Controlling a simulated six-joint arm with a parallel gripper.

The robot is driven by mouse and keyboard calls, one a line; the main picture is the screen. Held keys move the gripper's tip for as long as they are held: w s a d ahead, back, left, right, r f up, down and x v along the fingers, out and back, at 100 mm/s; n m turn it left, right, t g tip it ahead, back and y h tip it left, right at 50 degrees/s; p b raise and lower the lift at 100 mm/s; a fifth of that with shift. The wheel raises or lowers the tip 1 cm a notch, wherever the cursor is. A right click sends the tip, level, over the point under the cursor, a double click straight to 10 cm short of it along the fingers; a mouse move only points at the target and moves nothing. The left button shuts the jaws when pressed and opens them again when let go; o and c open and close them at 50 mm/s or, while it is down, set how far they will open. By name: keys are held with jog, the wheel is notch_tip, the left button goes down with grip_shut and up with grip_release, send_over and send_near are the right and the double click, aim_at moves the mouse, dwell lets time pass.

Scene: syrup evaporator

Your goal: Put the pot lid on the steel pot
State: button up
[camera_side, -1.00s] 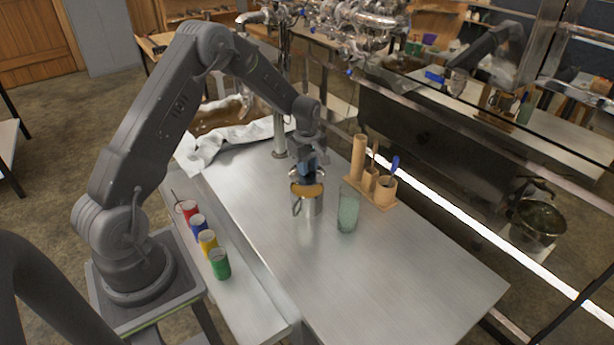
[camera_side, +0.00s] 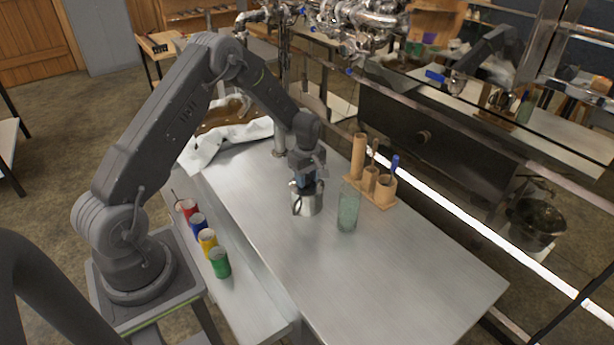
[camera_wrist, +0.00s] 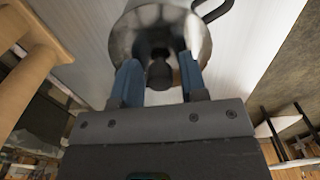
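The steel pot (camera_side: 308,204) stands upright on the metal table, with its dark handle on the left side. The shiny round pot lid (camera_wrist: 160,22) fills the top of the wrist view, its dark knob (camera_wrist: 159,74) standing between my fingers. In the side view the lid appears to lie level over the pot's mouth, partly hidden by my fingers. My gripper (camera_wrist: 160,68) is right above the pot. Its blue fingers stand on either side of the knob, with a gap visible on the right. A dark handle (camera_wrist: 213,11) shows beside the lid.
A greenish glass (camera_side: 348,208) stands close to the right of the pot. A wooden holder (camera_side: 372,192) with upright cylinders and a blue-handled tool is behind it. Several coloured cups (camera_side: 208,241) line the left ledge. The table's front (camera_side: 390,275) is clear.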

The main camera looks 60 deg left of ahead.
aim_at(307, 176)
jog(key=shift+o, duration=0.8)
jog(key=s+d+r+m+t, duration=0.1)
jog(key=s+d+r+m, duration=0.15)
jog(key=r, duration=0.85)
jog(key=s+d+r+m, duration=0.2)
jog(key=d+r, duration=0.2)
jog(key=r, duration=0.7)
jog(key=s+d+r+m+t, duration=0.2)
jog(key=s+d+r+m, duration=0.2)
jog(key=s, duration=0.7)
jog(key=s+d+r+m+t, duration=0.2)
jog(key=s+d+r+m, duration=0.2)
jog(key=s+d+m, duration=0.4)
jog(key=s+m, duration=0.1)
jog(key=s, duration=0.2)
jog(key=shift+s+d+t, duration=0.25)
jog(key=shift+d+t, duration=0.05)
jog(key=shift+d, duration=0.05)
jog(key=shift+r+m, duration=0.1)
jog(key=shift+m, duration=0.15)
